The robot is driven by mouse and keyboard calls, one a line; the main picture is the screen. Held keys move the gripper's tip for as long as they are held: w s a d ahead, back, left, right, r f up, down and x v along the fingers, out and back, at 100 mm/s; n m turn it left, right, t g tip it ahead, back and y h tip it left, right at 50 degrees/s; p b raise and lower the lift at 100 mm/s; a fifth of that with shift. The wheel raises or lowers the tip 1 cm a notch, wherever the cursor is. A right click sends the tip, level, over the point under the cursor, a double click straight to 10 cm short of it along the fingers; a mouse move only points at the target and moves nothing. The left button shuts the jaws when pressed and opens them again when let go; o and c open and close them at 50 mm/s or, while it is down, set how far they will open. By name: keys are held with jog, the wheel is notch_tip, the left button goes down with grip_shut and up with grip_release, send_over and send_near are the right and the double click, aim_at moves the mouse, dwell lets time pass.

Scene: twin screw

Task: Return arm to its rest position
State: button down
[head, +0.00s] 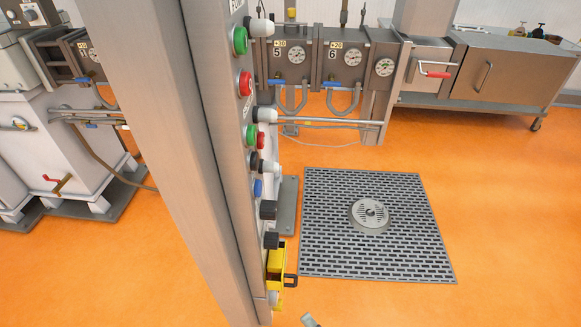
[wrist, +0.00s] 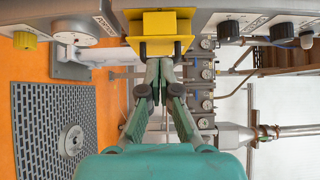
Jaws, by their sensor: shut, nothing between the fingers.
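My gripper (wrist: 158,70) shows in the wrist view with its green fingers drawn together, shut and empty. The fingertips point at the yellow bracket (wrist: 160,32) on the control panel and overlap its lower edge in the picture; I cannot tell whether they touch it. In the head view the same yellow bracket (head: 275,268) sits low on the panel's side, with a dark loop on it. My gripper is not clearly seen in the head view; only a small grey piece shows at the bottom edge, and I cannot tell what it is.
A tall grey control panel (head: 200,160) with green, red and blue buttons and black knobs stands close in front. A floor grate (head: 400,250) with a round drain lies to its right. Valve boxes and a steel cabinet (head: 510,75) stand behind. Orange floor (head: 500,200) is clear at right.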

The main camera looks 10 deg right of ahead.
jog(key=s+d+f+n+g+h, duration=0.1)
jog(key=s+d+n+h, duration=0.15)
jog(key=s, duration=0.45)
jog(key=s+d+f+n+g+h, duration=0.15)
jog(key=s+d+h, duration=0.25)
jog(key=s, duration=0.4)
jog(key=s+d+r+n+t+h, duration=0.1)
jog(key=s+d+r+n, duration=0.1)
jog(key=r, duration=0.5)
jog(key=s+d+r+n+t+h, duration=0.1)
jog(key=s+d+r+n, duration=0.1)
jog(key=s+r+n, duration=0.3)
notch_tip(320, 180, up, 3)
jog(key=shift+s+r+n+h, duration=0.1)
jog(key=shift+s+n+h, duration=0.25)
jog(key=shift+s, duration=0.7)
jog(key=shift+a, duration=0.1)
